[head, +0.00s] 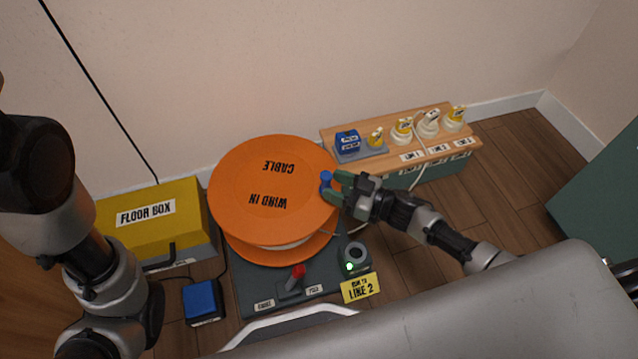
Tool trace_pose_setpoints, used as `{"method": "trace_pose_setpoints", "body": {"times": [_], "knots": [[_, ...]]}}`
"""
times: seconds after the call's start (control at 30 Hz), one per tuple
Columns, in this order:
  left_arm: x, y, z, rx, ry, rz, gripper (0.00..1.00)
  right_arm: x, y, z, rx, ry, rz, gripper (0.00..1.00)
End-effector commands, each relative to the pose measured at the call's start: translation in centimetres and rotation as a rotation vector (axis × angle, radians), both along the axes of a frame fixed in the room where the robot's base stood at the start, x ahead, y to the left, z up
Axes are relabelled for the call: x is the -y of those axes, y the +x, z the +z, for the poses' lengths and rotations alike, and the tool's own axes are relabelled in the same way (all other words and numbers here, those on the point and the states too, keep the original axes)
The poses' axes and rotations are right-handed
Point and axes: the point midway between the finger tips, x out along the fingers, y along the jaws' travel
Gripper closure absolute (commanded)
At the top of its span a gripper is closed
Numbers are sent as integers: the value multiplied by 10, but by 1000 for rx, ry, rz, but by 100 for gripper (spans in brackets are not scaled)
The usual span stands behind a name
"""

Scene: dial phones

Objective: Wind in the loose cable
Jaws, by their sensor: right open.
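An orange cable reel (240,183) marked "WIND IN CABLE" lies flat on a dark base. A blue crank knob (326,179) stands at the right edge of its top disc. White cable (275,246) shows between its discs. A pale cable runs from the reel's right side, by a grey ring-shaped guide (357,254). My right gripper (338,186) is open, with its green fingertips at the knob. Whether they touch it is unclear. My left arm crosses the left side, but its gripper is out of view.
A yellow floor box (150,217) and a blue pedal (202,299) are at the left. A red lever (297,275) is on the base, near a "LINE 2" sign (361,288) and a green light (350,266). A wooden shelf (411,155) holds several plugs behind.

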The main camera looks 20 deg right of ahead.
Motion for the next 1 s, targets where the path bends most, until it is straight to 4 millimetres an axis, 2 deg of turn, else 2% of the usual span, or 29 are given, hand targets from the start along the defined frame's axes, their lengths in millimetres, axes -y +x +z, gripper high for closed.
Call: {"method": "trace_pose_setpoints", "body": {"times": [0.1, 0.3, 0.67, 0.9, 1.0], "knots": [[0, -11, -2, 36, 2, 1, 37, -17, 14, -3, 5, 1, 1, 51], [1, -12, -9, 39, 2, 2, 37, -32, 27, -1, 2, 1, 1, 51], [1, -12, -9, 40, 2, 2, 37, -35, 30, 1, 1, 0, 0, 52], [1, -13, -9, 40, 2, 2, 37, -35, 30, 0, 1, 0, 0, 89], [1, -13, -9, 40, 2, 2, 37, -35, 30, 0, 1, 0, 0, 100]]}}
